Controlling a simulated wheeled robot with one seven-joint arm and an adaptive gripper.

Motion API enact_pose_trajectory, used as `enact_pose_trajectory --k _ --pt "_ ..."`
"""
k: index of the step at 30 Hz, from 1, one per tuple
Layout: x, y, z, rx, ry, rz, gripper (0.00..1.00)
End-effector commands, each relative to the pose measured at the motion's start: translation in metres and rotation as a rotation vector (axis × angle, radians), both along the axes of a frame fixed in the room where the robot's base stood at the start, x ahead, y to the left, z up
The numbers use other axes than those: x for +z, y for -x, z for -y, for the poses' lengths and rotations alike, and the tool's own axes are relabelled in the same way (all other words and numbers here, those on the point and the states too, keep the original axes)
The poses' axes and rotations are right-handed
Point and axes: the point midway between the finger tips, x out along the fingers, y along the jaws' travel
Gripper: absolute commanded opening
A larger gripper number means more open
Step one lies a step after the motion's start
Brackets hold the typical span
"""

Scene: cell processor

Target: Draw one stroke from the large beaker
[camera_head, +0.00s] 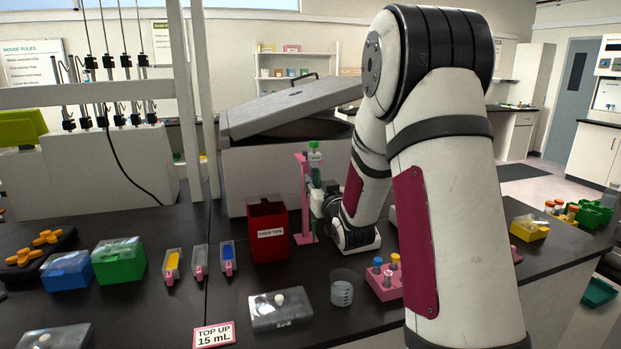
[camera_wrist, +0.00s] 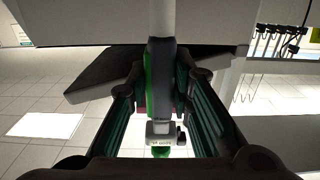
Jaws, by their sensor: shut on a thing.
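A clear beaker (camera_head: 342,292) with marks on its side stands upright on the dark bench, in front of the pink stand. My gripper (camera_head: 318,198) is at the pink stand (camera_head: 301,190), behind the beaker and beside the red bin. It is shut on a pipette (camera_head: 315,158) with a green top, which stands upright at the stand. In the wrist view the dark fingers of my gripper (camera_wrist: 162,95) lie on both sides of the grey and green pipette body (camera_wrist: 160,85).
A red used-tips bin (camera_head: 267,232) stands left of the stand. A lidded grey box (camera_head: 280,310), a "TOP UP 15 mL" card (camera_head: 214,335) and a pink rack with tubes (camera_head: 383,285) lie around the beaker. A large grey machine (camera_head: 270,165) stands behind.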

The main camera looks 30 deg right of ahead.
Motion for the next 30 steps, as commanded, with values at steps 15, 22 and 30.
enact_pose_trajectory --k 15,22,30 --pt "0.001 0.049 -0.014 0.0 0.0 0.001 0.1" --pt "0.0 0.051 -0.015 0.0 0.001 0.002 0.1" --pt "0.008 0.052 -0.002 -0.016 0.002 0.0 0.1"
